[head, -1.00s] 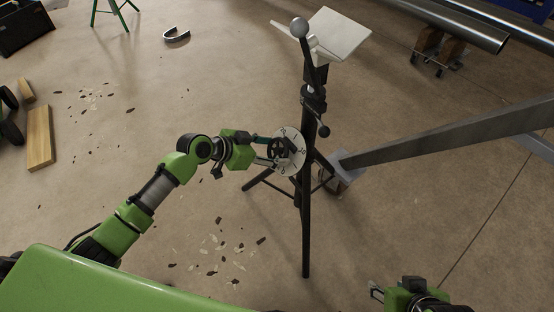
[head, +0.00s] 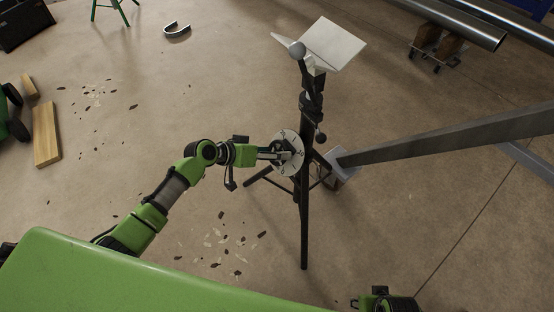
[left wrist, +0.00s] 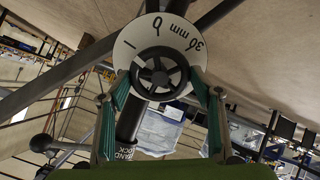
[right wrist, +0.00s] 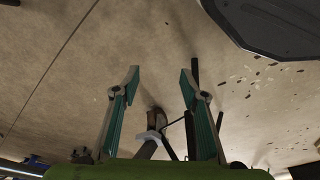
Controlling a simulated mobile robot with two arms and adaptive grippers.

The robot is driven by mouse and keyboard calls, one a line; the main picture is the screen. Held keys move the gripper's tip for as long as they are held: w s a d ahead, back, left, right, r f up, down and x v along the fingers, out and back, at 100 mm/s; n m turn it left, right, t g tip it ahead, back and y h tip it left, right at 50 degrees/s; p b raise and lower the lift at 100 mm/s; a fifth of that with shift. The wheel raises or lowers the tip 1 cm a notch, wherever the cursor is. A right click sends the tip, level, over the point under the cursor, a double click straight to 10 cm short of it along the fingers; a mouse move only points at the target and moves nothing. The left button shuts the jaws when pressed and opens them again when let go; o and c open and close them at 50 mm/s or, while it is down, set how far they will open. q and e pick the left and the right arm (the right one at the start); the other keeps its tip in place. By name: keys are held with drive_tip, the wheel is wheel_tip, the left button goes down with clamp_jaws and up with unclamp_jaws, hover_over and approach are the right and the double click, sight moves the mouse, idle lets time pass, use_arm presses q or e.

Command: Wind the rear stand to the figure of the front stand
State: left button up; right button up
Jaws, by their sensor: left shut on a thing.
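A black pipe stand (head: 305,220) on a tripod stands upright in the middle of the head view, with a pale angled head (head: 335,45) on top. A white round dial (head: 290,134) with a dark handwheel is on its post. My left gripper (head: 279,154) is shut on this handwheel, one finger on each side. My right gripper (right wrist: 160,75) is open and empty, low at the right. I cannot tell whether this stand is front or rear.
A grey beam (head: 450,135) runs from the right to a foot beside the stand. Large pipes (head: 455,22) lie at the top right. A wooden block (head: 46,135) and scattered chips (head: 225,245) lie on the floor at left. A green-legged stand (head: 112,8) is at the far left.

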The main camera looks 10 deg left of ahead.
use_arm(q)
drive_tip(key=o, duration=0.8)
drive_tip(key=shift+n+p, duration=0.35)
drive_tip(key=shift+n, duration=0.25)
drive_tip(key=shift+o, duration=1.4)
use_arm(e)
drive_tip(key=f, duration=0.2)
drive_tip(key=shift+s+f, duration=0.35)
drive_tip(key=shift+s, duration=0.05)
